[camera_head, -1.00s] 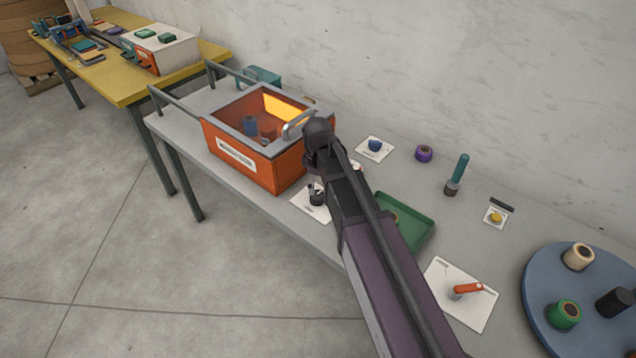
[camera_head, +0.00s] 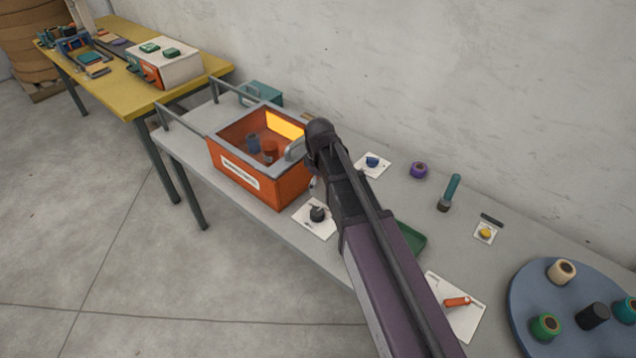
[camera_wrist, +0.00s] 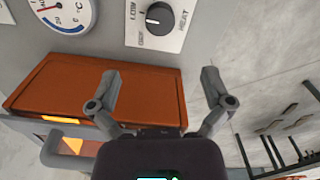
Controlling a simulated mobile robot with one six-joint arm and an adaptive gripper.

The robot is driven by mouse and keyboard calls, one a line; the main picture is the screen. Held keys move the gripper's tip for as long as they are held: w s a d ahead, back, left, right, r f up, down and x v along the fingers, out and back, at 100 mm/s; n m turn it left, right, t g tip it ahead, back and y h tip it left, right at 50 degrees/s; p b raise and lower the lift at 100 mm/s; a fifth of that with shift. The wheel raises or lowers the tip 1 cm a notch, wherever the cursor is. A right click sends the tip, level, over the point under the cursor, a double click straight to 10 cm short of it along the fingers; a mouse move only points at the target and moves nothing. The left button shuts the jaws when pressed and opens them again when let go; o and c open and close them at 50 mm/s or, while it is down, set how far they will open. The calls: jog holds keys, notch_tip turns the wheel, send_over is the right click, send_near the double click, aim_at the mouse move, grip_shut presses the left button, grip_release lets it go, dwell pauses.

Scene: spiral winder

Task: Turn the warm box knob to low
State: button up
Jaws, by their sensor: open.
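The warm box (camera_head: 262,183) is orange with a grey rim, open on top and glowing inside. A black knob (camera_head: 317,213) on a white plate is at its near right corner. In the wrist view a dark knob (camera_wrist: 160,18) with a white pointer line is on a white plate marked LOW, OFF and HEAT. It looks like the same knob; I cannot tell exactly which mark the pointer meets. My gripper (camera_wrist: 161,82) is open and empty, its fingertips below the knob in the picture and apart from it. My arm hides the gripper in the head view.
A °C gauge (camera_wrist: 65,12) is beside the knob plate. A green tray (camera_head: 412,240), partly behind my arm, and a blue turntable (camera_head: 530,310) with spools are to the right. A blue knob (camera_head: 372,161) on a plate is behind. A yellow table (camera_head: 125,88) is at left.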

jog(key=s+d+r+m+p, duration=0.4)
jog(key=s+d+m, duration=0.1)
jog(key=d, duration=0.3)
jog(key=s+d+r+m+p, duration=0.4)
jog(key=s+d+m, duration=0.1)
jog(key=d, duration=0.3)
jog(key=shift+s+d+m, duration=0.35)
jog(key=shift+m, duration=0.25)
jog(key=shift+r, duration=0.1)
jog(key=shift+s+d+m, duration=0.9)
jog(key=shift+s+d, duration=0.2)
jog(key=shift+d, duration=0.05)
